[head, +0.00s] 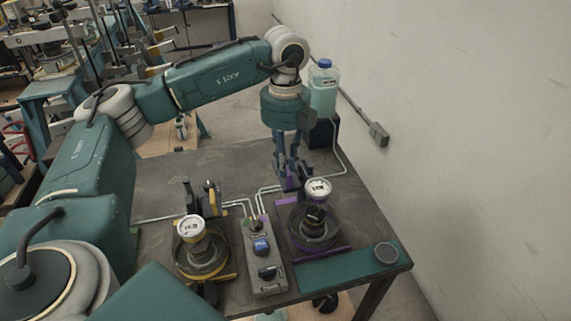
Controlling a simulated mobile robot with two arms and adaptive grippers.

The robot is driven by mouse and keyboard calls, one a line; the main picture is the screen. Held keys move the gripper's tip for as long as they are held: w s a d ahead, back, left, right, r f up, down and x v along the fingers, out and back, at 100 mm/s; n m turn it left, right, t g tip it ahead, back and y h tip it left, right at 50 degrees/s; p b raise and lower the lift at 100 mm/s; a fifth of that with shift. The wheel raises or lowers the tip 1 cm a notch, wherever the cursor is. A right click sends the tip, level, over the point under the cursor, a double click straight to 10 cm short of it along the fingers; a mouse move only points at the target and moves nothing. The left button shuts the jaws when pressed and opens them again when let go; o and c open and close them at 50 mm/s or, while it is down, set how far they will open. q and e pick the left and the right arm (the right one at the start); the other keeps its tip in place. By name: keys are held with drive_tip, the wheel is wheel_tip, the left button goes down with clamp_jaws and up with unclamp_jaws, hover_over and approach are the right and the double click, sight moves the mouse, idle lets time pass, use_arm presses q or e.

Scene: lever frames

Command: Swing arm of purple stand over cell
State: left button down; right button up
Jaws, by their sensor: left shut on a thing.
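The purple stand (289,202) is at the right of the dark table, with purple trim around a dark round base. A white-faced dial (317,187) sits at its upper part, above and slightly behind the round dark cell (315,237) with a black knob-like top. My left gripper (289,174) points down behind the cell, shut on the purple-marked arm of the stand. The fingers hide much of the grip, and the arm's exact line over the cell is hard to tell. My right gripper is not in view.
A similar yellow stand (214,275) with a dial (191,228) stands to the left. A grey control box (263,266) with a blue button lies between the two. A blue-capped bottle (322,94) stands at the back, near the wall. A grey disc (386,253) lies at the right on a green strip.

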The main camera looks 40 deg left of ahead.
use_arm(q)
drive_tip(key=c, duration=1.8)
unclamp_jaws()
drive_tip(key=shift+w+r, duration=0.15)
drive_tip(key=shift+r, duration=0.25)
drive_tip(key=shift+o, duration=0.7)
drive_tip(key=shift+s, duration=0.2)
wheel_tip(320, 180, up, 12)
